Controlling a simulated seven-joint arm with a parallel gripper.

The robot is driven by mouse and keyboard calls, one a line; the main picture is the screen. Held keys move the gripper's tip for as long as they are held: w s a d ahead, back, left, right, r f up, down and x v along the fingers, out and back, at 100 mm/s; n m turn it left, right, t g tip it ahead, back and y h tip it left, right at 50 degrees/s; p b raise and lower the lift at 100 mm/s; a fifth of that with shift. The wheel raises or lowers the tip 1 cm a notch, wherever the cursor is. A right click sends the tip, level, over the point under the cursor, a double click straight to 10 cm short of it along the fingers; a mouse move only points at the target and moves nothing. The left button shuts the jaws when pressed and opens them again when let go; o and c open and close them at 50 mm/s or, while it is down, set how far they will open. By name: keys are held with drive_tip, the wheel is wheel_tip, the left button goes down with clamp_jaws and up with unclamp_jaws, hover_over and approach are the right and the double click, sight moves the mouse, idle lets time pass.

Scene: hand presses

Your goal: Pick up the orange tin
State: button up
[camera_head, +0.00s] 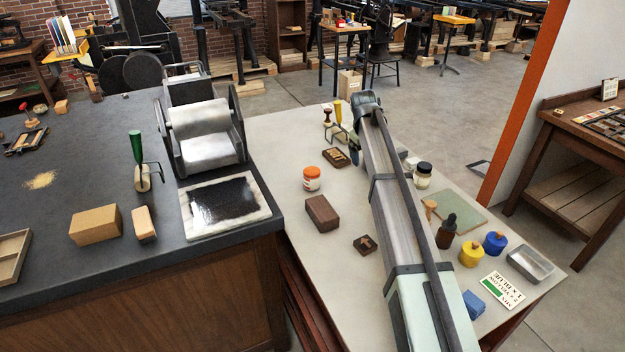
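A small round container with an orange lid and a pale label (312,179) stands upright on the light grey table, left of my arm. It is the only orange tin-like thing that I can make out. My arm reaches from the bottom right up across the table. My gripper (354,151) is at the arm's far end, mostly hidden behind the arm, up and to the right of the orange-lidded container and apart from it. Its fingers do not show clearly, so I cannot tell whether it is open.
A brown block (322,212) and a small dark wooden piece (365,244) lie in front of the container. A dark tray (336,157) is behind it. Yellow (471,254) and blue (495,243) tins stand right of my arm. The inked slab (226,206) lies on the dark counter at left.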

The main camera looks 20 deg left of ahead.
sight(312, 170)
drive_tip(key=s+a+r+n+g+y, duration=0.1)
drive_tip(key=s+a+g, duration=0.1)
drive_tip(key=a, duration=0.7)
drive_tip(key=s+a+r+g, duration=0.1)
drive_tip(key=s+a+g, duration=0.1)
drive_tip(key=a, duration=0.7)
drive_tip(key=f, duration=1.4)
drive_tip(key=shift+s+d+f, duration=0.1)
drive_tip(key=shift+s+d, duration=0.05)
drive_tip(key=shift+d, duration=0.05)
drive_tip(key=c, duration=1.3)
